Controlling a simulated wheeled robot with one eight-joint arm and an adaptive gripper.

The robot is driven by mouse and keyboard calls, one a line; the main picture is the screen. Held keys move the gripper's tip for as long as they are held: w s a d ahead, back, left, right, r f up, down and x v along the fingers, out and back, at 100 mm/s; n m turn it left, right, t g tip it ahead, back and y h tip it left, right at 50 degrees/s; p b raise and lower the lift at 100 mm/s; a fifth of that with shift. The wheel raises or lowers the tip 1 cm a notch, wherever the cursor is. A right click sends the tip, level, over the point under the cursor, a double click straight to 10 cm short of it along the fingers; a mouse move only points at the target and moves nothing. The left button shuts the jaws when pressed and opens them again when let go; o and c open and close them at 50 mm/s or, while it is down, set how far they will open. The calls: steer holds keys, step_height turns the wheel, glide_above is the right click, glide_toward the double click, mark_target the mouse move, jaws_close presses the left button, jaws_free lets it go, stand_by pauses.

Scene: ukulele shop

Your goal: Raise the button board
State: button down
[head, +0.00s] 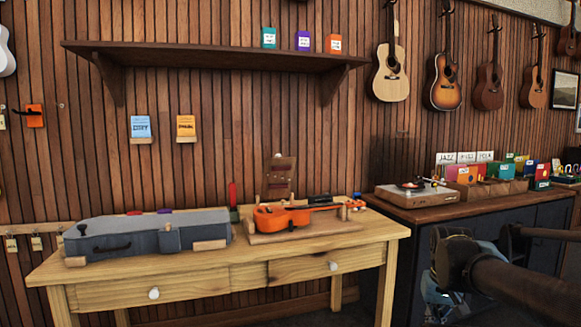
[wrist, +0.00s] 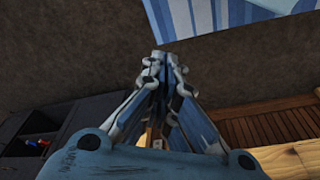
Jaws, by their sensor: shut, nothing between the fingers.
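A brown upright board (head: 277,178) with small marks on its face and a pale round knob at its top stands at the back of the wooden table; I take it to be the button board. An orange ukulele (head: 284,218) lies in front and hides its lower part. My gripper (wrist: 165,62) is shut and empty in the wrist view, its fingers together. In the head view my arm is at the lower right, in front of the dark cabinet, well apart from the board.
The wooden table (head: 215,265) also holds a grey instrument case (head: 130,235) at left. A dark cabinet (head: 400,222) with a turntable (head: 418,190) and record boxes stands at right. A wall shelf (head: 200,55) overhangs the table. Guitars hang on the right wall.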

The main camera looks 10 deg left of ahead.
steer(key=w+a+r+n+t+y, duration=0.1)
steer(key=w+a+r+n+t, duration=0.2)
steer(key=w, duration=0.4)
steer(key=w+a+r+t+y, duration=0.1)
steer(key=w+a+r+t, duration=0.1)
steer(key=w+a+r, duration=0.4)
steer(key=n+t+y, duration=0.3)
steer(key=t+y, duration=0.7)
steer(key=t, duration=0.3)
glide_toward(280, 159)
steer(key=x, duration=0.6)
steer(key=shift+w+r, duration=0.15)
steer(key=shift+w, duration=0.05)
steer(key=shift+w+a+r, duration=0.1)
